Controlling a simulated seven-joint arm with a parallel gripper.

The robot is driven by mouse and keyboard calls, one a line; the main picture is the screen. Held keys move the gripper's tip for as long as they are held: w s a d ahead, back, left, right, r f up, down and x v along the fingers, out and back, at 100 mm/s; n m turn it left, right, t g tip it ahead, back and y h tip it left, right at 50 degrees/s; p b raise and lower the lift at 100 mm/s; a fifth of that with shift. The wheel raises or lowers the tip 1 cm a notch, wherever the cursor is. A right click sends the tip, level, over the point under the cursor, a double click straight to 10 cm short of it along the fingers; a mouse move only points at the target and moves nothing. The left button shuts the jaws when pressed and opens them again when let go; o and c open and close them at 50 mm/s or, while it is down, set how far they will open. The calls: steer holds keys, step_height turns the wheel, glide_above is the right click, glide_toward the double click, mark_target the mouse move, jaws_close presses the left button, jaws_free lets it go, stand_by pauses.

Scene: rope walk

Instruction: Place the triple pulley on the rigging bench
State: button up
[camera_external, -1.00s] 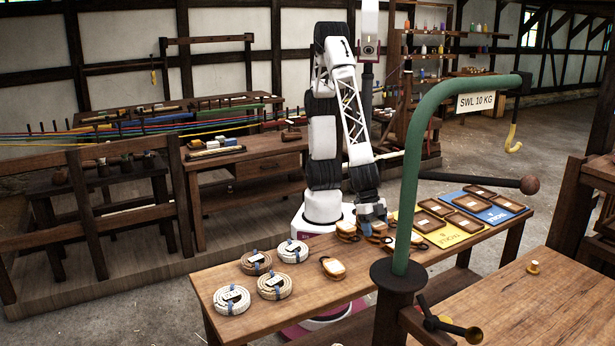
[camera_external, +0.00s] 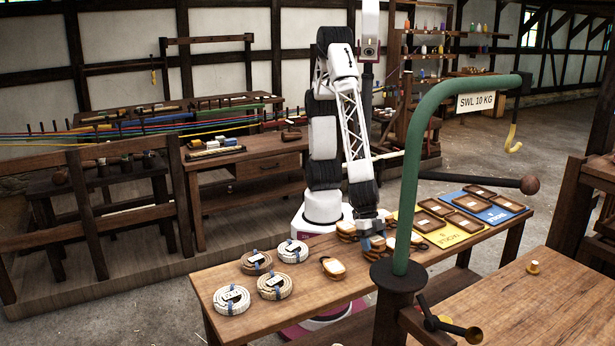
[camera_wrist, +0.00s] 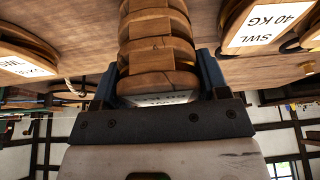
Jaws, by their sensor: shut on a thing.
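The triple pulley (camera_wrist: 157,45), a wooden block of several stacked rounded cheeks with a white label, fills the top middle of the wrist view. My gripper (camera_wrist: 158,76) is shut on it, with one blue-grey finger on each side. I cannot tell whether the pulley touches the tabletop. No bench carries a readable rigging label; a wooden bench (camera_external: 540,310) stands at the lower right.
A block marked 40 KG (camera_wrist: 268,22) and another labelled block (camera_wrist: 28,58) flank my gripper closely. Rope coils (camera_external: 232,299) and a lone pulley (camera_external: 333,267) lie to the left. The green crane post (camera_external: 407,200) stands in front.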

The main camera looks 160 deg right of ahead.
steer(key=shift+f, duration=0.4)
steer(key=shift+f, duration=0.15)
steer(key=o, duration=1.4)
steer(key=shift+c, duration=0.2)
steer(key=v, duration=1.2)
steer(key=shift+d, duration=0.1)
